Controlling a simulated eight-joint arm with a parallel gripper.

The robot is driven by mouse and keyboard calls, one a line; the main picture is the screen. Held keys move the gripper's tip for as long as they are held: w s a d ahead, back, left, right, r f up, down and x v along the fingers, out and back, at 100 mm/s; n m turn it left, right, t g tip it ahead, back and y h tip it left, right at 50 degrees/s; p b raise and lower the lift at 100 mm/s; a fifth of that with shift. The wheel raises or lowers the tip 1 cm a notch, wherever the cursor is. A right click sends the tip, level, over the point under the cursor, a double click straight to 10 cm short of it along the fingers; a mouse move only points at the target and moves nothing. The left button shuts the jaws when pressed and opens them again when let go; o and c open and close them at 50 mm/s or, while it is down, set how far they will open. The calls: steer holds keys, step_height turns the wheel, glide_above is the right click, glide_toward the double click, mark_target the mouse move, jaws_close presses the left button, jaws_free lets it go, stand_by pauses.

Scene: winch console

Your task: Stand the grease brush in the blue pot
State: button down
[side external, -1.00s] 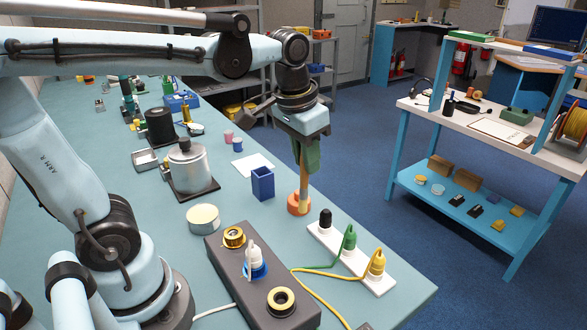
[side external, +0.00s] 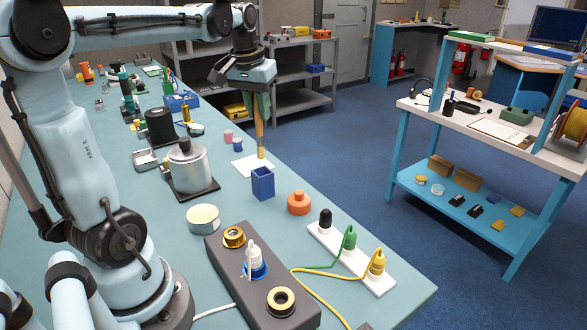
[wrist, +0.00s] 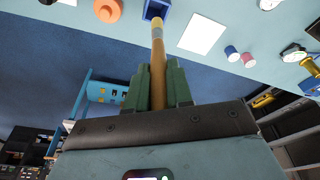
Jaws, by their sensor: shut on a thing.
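My gripper (side external: 256,108), with green fingers, is shut on the grease brush (side external: 260,138), a tan rod that hangs nearly upright below it. The brush's lower end shows over the white sheet, just behind the blue pot in the picture. The blue pot (side external: 262,184) is a square, open-topped box standing on the bench, with nothing seen standing in it. In the wrist view the brush (wrist: 158,45) runs from between the fingers (wrist: 157,88) toward the pot (wrist: 154,9), which is cut by the frame's top edge. The part of the brush between the fingers is partly hidden.
A white sheet (side external: 246,166) lies behind the pot. A silver canister (side external: 187,166) and a round tin (side external: 203,218) stand to the left. The dark console (side external: 262,275) is in front. Pink and blue cylinders stand behind.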

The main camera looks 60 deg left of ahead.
mark_target(259, 136)
steer(key=shift+s+d+f+x, duration=0.15)
steer(key=shift+s+x, duration=0.15)
steer(key=shift+x, duration=1.2)
steer(key=shift+s+d+x, duration=0.15)
steer(key=shift+s+x, duration=0.1)
steer(key=shift+x, duration=1.25)
steer(key=shift+s+d+f+x, duration=0.15)
steer(key=shift+s+x, duration=0.15)
steer(key=shift+x, duration=1.2)
steer(key=shift+r, duration=0.1)
steer(key=c, duration=0.9)
jaws_free()
steer(key=shift+c, duration=0.2)
steer(key=v, duration=1.2)
steer(key=shift+d, duration=0.15)
